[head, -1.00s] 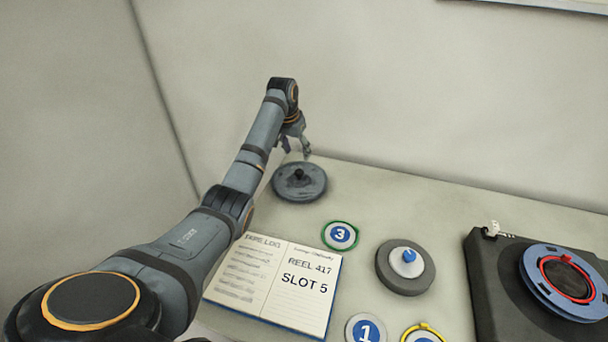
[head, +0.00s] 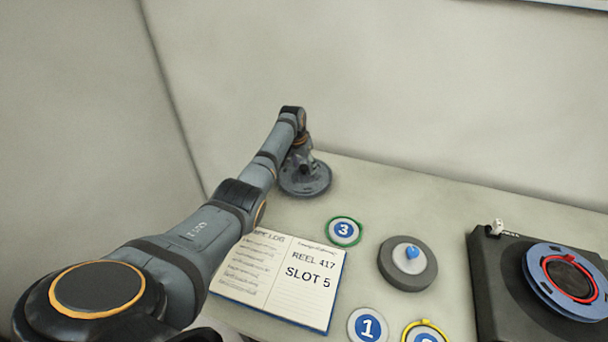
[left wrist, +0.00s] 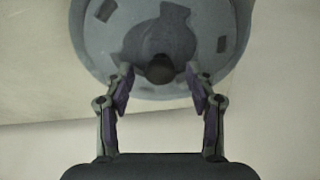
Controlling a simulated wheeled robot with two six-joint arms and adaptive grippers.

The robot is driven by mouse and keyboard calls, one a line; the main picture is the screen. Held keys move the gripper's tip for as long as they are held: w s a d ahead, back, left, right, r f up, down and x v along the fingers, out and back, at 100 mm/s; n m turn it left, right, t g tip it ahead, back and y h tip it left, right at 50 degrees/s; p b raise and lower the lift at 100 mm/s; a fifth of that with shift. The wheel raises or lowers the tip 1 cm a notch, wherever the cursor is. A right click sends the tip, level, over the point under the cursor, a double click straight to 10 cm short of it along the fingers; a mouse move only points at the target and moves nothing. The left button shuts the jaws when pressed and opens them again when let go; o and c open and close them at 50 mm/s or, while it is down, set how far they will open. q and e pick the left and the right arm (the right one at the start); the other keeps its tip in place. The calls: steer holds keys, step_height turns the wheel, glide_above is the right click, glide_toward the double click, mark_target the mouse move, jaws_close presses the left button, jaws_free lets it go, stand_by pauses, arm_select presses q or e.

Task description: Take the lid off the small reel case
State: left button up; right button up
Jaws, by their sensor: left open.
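The small reel case (head: 318,184) is a round grey case lying flat near the back of the table. Its lid (left wrist: 215,15) has a dark round knob (left wrist: 160,69) at the centre, as the left wrist view shows. My left gripper (left wrist: 164,82) is open, with its two fingers on either side of the knob and nothing visibly held. In the head view the left gripper (head: 304,168) is over the case and hides part of it. My right gripper is not in view.
An open logbook (head: 270,282) reading "REEL 417 SLOT 5" lies in front of the case. The wall rises behind the table.

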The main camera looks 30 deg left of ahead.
mark_target(303, 167)
arm_select(q)
jaws_close()
steer(key=shift+r, duration=0.15)
steer(key=shift+r, duration=0.25)
step_height(303, 167, up, 2)
steer(key=shift+r+b, duration=0.25)
steer(key=shift+b, duration=0.15)
steer(key=s+d+r+p, duration=0.2)
steer(key=s+d+r, duration=0.5)
steer(key=d+r, duration=0.3)
steer(key=shift+d, duration=1.05)
